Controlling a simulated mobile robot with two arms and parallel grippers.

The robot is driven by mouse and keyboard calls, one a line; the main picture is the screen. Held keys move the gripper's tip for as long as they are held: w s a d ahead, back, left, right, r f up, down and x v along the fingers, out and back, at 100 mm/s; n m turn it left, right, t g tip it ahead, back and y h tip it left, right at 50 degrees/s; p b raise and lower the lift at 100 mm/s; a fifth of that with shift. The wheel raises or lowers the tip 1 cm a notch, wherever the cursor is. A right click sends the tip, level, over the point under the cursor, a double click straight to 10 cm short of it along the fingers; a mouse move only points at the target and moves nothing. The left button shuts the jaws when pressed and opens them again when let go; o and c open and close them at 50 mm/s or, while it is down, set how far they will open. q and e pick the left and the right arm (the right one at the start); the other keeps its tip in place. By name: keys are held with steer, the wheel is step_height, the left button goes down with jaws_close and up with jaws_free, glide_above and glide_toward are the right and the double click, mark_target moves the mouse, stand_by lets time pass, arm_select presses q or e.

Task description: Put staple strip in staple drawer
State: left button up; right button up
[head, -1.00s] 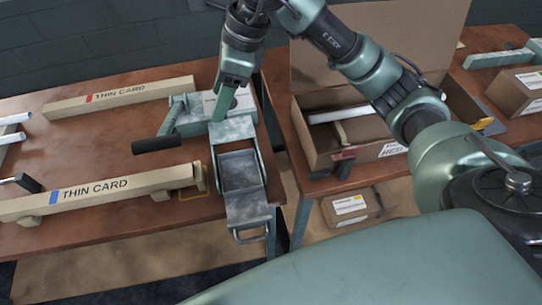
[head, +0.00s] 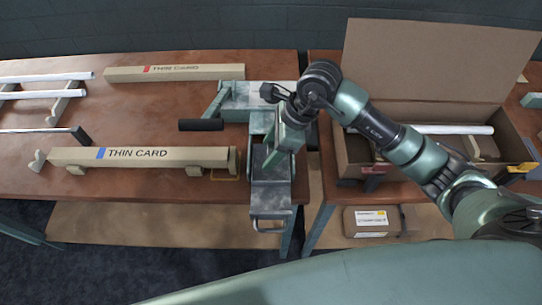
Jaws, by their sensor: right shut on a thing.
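The stapler (head: 262,122) stands at the right end of the left table. Its staple drawer (head: 270,197) is pulled out toward me, with a looped handle (head: 268,226) at the front edge. My right gripper (head: 271,166) points down at the drawer's open tray, covering part of it. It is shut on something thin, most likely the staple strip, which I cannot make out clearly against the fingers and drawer. I cannot tell whether it touches the tray. My left gripper is out of view.
Two THIN CARD beams lie left of the stapler, a near one (head: 190,157) and a far one (head: 200,73). A black lever grip (head: 201,125) sticks out left. An open cardboard box (head: 350,152) holding a white tube (head: 455,130) stands on the right table.

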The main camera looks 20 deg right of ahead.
step_height(320, 180, down, 4)
steer(key=shift+p, duration=0.35)
steer(key=shift+f, duration=0.2)
steer(key=shift+f, duration=0.1)
steer(key=o, duration=0.9)
steer(key=shift+f, duration=0.1)
steer(key=shift+o, duration=0.8)
